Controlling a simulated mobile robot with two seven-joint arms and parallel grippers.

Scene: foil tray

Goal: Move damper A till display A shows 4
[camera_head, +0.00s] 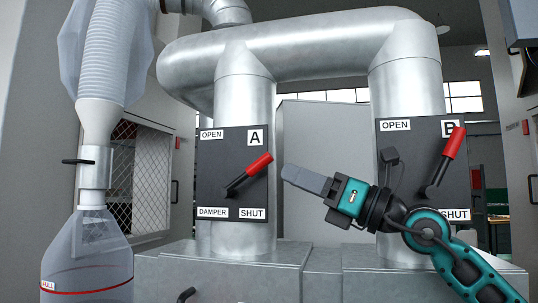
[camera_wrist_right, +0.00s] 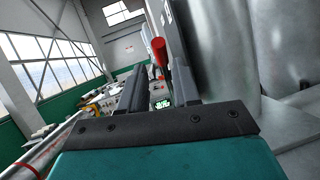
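Damper A is a dark plate (camera_head: 215,160) on the left vertical duct, marked OPEN at upper left and SHUT at lower right. Its lever has a red grip (camera_head: 259,163) pointing up and right from the pivot. My right gripper (camera_head: 287,173) is right of this grip, pointing left at it and apart from it. In the right wrist view the fingers (camera_wrist_right: 159,88) are spread, with a red grip (camera_wrist_right: 160,52) ahead between them. A small green lit readout (camera_wrist_right: 162,104) shows there, too small to read surely. I cannot tell whether it is display A. My left gripper is out of view.
Damper B's plate (camera_head: 392,180) and red-gripped lever (camera_head: 453,142) are on the right duct, behind my right arm. A clear collection bag (camera_head: 88,262) hangs at left below a ribbed hose (camera_head: 104,60). Metal boxes (camera_head: 225,270) stand under the ducts.

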